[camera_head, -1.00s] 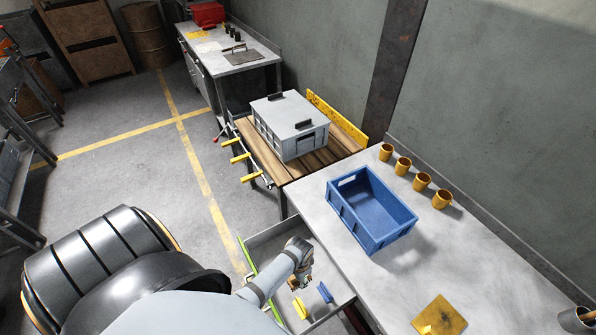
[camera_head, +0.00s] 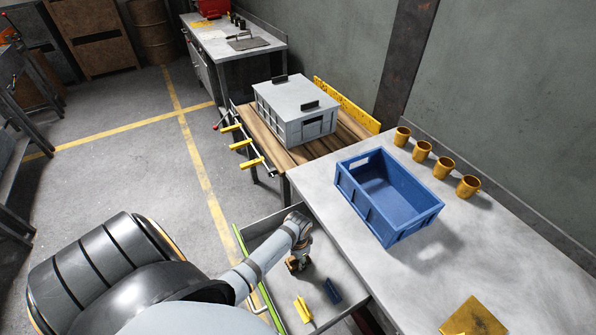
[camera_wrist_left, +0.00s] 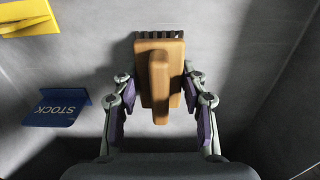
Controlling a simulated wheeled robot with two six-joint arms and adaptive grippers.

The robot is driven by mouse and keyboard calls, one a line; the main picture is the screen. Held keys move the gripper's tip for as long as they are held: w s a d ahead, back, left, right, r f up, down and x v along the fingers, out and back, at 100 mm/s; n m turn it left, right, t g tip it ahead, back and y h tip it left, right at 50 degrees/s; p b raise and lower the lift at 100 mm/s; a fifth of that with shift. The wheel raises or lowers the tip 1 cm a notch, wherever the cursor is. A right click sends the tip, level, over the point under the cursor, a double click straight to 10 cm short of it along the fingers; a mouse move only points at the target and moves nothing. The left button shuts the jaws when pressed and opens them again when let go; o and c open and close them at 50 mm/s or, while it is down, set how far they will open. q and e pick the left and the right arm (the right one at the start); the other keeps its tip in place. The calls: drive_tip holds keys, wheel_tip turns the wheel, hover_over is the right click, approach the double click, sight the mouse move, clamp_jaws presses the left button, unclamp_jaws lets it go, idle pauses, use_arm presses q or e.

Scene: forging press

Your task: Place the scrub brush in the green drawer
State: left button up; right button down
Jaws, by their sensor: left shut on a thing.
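The scrub brush (camera_wrist_left: 160,80) has a tan wooden body with a raised handle and dark bristles showing at its far edge. My left gripper (camera_wrist_left: 161,118) is shut on it, its purple-padded fingers on both sides of the handle. In the head view my left gripper (camera_head: 299,260) is over the open drawer (camera_head: 325,270), with the small tan brush (camera_head: 294,265) at its tip. The drawer has a green front edge (camera_head: 262,284) and a grey inside. Whether the brush touches the drawer floor I cannot tell. My right gripper does not show.
A yellow piece (camera_head: 303,309) and a blue piece marked STOCK (camera_wrist_left: 57,108) lie in the drawer near the brush. A blue crate (camera_head: 410,224) and several yellow mugs (camera_head: 443,167) stand on the worktop above. A grey lidded crate (camera_head: 296,105) stands on the wooden table behind.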

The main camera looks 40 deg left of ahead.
use_arm(q)
drive_tip(key=shift+f, duration=0.2)
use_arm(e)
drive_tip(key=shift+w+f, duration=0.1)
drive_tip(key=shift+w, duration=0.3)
use_arm(q)
drive_tip(key=o, duration=1)
drive_tip(key=shift+r+p, duration=0.15)
drive_tip(key=shift+p, duration=0.15)
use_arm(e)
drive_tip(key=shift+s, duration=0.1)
use_arm(q)
wheel_tip(320, 180, up, 12)
drive_tip(key=shift+r+p, duration=0.1)
drive_tip(key=shift+p, duration=0.35)
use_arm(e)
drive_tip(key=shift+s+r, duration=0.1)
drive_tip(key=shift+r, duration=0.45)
